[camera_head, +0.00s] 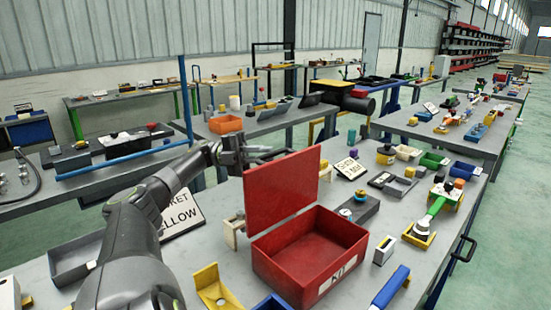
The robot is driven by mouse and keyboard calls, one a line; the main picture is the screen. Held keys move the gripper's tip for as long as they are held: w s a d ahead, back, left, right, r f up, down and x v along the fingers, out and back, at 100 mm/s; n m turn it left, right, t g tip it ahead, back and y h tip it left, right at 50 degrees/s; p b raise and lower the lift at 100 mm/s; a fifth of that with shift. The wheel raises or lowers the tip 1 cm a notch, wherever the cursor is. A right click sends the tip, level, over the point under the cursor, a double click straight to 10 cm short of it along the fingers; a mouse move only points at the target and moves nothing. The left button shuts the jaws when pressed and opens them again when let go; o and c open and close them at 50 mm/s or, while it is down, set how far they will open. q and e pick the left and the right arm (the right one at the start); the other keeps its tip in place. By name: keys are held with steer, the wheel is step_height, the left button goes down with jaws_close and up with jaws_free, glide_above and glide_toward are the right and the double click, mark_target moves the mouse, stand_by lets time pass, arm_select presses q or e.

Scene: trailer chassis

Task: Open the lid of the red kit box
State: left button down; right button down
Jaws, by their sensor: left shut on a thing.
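The red kit box (335,270) stands on the near grey table with a white label on its front. Its lid (283,190) stands raised, roughly upright, at the left side of the box, and the red inside shows, looking empty. My left arm comes in from the lower left. My left gripper (262,154) is at the lid's top edge, shut on the lid; its fingertips are partly hidden there. My right gripper is not in view.
A sign reading "YELLOW" (183,214) stands left of the lid. A yellow bracket (216,290), a grey block (384,250) and a blue-handled tool (390,288) lie close around the box. Several small parts and trays crowd the table to the right.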

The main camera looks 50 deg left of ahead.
arm_select(q)
steer(key=shift+s+a+f+n+t+h+b, duration=0.1)
steer(key=shift+a+f+n+t+h+b, duration=0.1)
steer(key=shift+a+f+t+h+b, duration=0.25)
steer(key=shift+a+f+n+t+h+b, duration=0.15)
steer(key=shift+a+f+n, duration=0.1)
steer(key=shift+a, duration=0.35)
steer(key=c, duration=1.5)
jaws_free()
steer(key=shift+o, duration=0.2)
steer(key=shift+r, duration=0.1)
step_height(320, 180, up, 10)
steer(key=b, duration=0.1)
steer(key=shift+a, duration=0.1)
